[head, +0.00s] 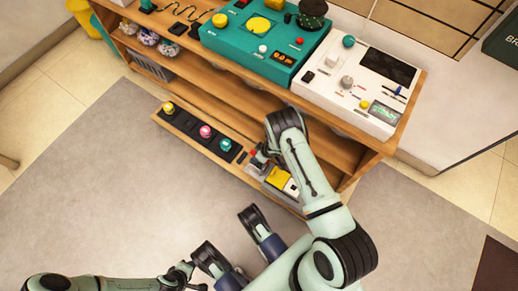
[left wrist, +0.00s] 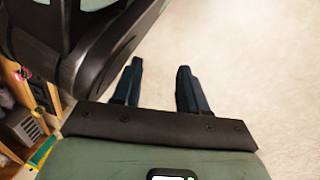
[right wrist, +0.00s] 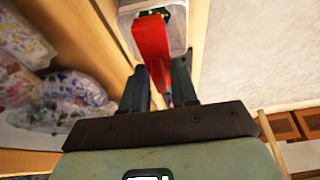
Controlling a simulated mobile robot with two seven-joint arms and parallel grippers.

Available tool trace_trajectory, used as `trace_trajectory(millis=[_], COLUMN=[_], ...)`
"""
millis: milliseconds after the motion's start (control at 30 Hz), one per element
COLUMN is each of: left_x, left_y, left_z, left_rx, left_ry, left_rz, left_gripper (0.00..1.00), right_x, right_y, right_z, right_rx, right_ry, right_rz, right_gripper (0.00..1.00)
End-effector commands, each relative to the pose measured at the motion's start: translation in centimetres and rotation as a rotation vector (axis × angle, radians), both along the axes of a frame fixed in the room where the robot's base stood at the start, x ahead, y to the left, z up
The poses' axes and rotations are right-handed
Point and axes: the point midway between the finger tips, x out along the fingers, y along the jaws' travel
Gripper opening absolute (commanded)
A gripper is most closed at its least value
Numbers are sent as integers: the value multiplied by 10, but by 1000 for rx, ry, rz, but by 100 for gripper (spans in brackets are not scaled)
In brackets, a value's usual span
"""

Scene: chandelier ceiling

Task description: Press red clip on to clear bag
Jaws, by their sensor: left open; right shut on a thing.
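A red clip (right wrist: 152,48) is between the fingers of my right gripper (right wrist: 160,75) in the right wrist view. In the head view this gripper (head: 258,160) is at the low front shelf, largely covered by its own arm. Clear bags with coloured contents (right wrist: 70,92) lie at the left of the right wrist view, apart from the clip. Similar small bags (head: 148,38) sit on the upper left shelf in the head view. My left gripper (left wrist: 161,66) is open and empty above the floor. Which bag belongs to the clip I cannot tell.
A clear-sided bin (right wrist: 184,36) is beyond the clip. The wooden shelf unit (head: 235,88) carries a teal console (head: 225,38) and a white console (head: 325,85) on top. A dark strip with coloured knobs (head: 205,131) lies on the low shelf. The grey floor (head: 90,160) is clear.

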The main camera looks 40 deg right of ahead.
Motion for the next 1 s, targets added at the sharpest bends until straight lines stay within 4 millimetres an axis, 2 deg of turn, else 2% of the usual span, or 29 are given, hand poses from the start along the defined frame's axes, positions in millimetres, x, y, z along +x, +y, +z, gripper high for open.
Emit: trace_trajectory(millis=[100,433,1000], left_x=[-9,-31,-35], left_y=[1,4,4], left_z=[-9,-22,-24], left_rx=[-2,-6,-7], left_ry=[30,101,115], left_rz=[3,10,10], left_gripper=[43,43,43], right_x=[0,0,0], right_y=[0,0,0], right_z=[-9,-19,-21], right_rx=[0,0,0], right_ry=[0,0,0], right_rz=[0,0,0], right_gripper=[0,0,0])
